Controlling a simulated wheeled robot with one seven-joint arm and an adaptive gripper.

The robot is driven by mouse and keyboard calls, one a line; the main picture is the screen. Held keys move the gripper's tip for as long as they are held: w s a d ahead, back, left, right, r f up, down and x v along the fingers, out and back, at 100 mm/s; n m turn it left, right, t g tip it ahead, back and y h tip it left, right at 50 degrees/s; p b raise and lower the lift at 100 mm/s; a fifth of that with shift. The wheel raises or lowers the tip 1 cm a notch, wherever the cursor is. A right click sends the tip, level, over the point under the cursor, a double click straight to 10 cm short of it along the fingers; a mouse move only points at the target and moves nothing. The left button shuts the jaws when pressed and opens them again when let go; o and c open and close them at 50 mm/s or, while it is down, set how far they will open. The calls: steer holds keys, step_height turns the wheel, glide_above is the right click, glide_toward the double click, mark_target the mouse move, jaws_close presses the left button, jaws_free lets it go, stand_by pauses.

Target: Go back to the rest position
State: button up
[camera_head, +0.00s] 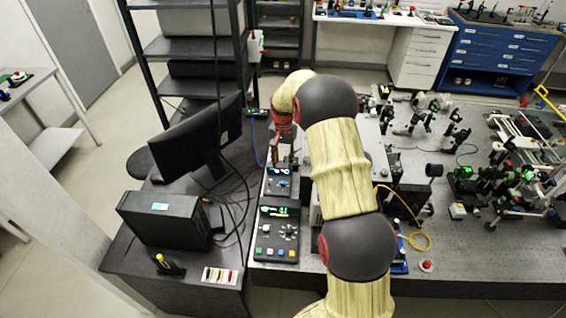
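My arm reaches up from the bottom of the head view and bends over toward the left. My gripper (287,160) hangs at the arm's far end, just above the back control box (280,181) with a lit display. The gripper is small and dark here, and I cannot tell whether its fingers are open or whether they touch the box. A second control box (277,234) with a green display and coloured buttons stands nearer, left of my arm.
A monitor (196,140) and a black case (163,219) stand on the dark desk at left. The optical bench (480,262) at right carries many mounts. A yellow cable (418,240) loops beside my arm. Shelves (188,47) rise behind the monitor.

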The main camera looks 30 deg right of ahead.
stand_by(0.4)
steer(key=s+a+r+n+t+b, duration=0.2)
steer(key=s+a+b, duration=0.3)
steer(key=s, duration=0.7)
steer(key=s+a+r+n+t+b, duration=0.1)
steer(key=s+a+r+n+b, duration=0.3)
steer(key=s+a, duration=0.4)
steer(key=s+a+r+n+t+b, duration=0.2)
steer(key=s+a+b, duration=0.4)
steer(key=s, duration=1.2)
steer(key=shift+a+r+n+t+b, duration=0.3)
steer(key=shift+r+n+b, duration=0.5)
steer(key=shift+r+b, duration=0.5)
